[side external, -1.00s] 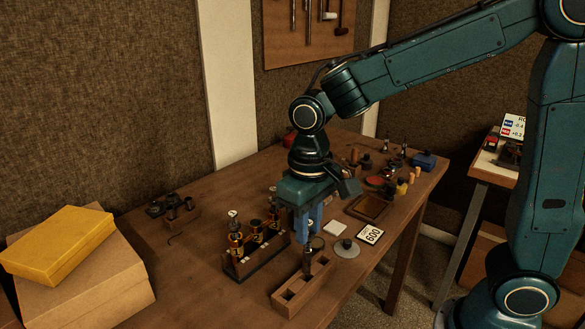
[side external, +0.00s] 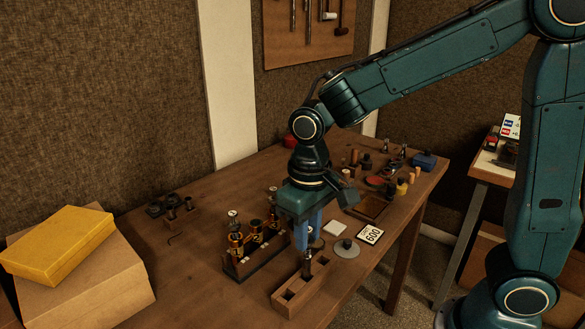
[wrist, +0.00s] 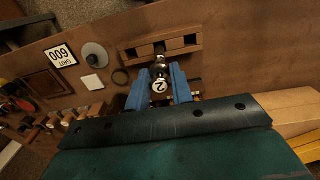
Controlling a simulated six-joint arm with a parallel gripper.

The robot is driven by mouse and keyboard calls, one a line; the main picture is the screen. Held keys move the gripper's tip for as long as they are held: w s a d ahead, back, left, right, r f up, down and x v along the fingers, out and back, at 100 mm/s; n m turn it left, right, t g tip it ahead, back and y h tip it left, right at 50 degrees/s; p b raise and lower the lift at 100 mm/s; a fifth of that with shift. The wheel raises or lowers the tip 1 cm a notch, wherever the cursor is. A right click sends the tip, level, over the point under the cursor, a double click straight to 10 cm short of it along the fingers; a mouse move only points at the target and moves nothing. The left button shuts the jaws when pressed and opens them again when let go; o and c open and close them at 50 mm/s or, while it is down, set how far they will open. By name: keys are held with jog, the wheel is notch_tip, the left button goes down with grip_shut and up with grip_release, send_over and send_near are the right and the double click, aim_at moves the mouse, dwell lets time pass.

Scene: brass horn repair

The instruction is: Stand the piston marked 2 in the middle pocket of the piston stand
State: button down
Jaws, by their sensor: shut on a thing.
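My gripper (side external: 308,240) has blue fingers pointing down and is shut on the piston marked 2 (wrist: 159,87), whose white cap with the numeral shows between the fingers in the wrist view. The piston's lower metal part (side external: 307,265) shows beneath the fingers in the side view. The piston is upright, in line with the middle pocket of the wooden piston stand (side external: 287,305). The stand also shows in the wrist view (wrist: 184,53), with its two end pockets dark and empty. I cannot tell how far the piston's foot is inside the pocket.
A dark rack with brass valve parts (side external: 248,262) stands just left of the stand. A grey disc (side external: 347,249), a 600 grit card (side external: 370,235) and a white square (side external: 334,228) lie to the right. A wooden tray (side external: 372,208) is farther back.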

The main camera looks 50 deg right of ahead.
jog(key=shift+f, duration=1.35)
jog(key=c, duration=0.8)
grip_release()
jog(key=shift+r, duration=0.1)
jog(key=shift+r, duration=3.45)
jog(key=shift+d, duration=0.1)
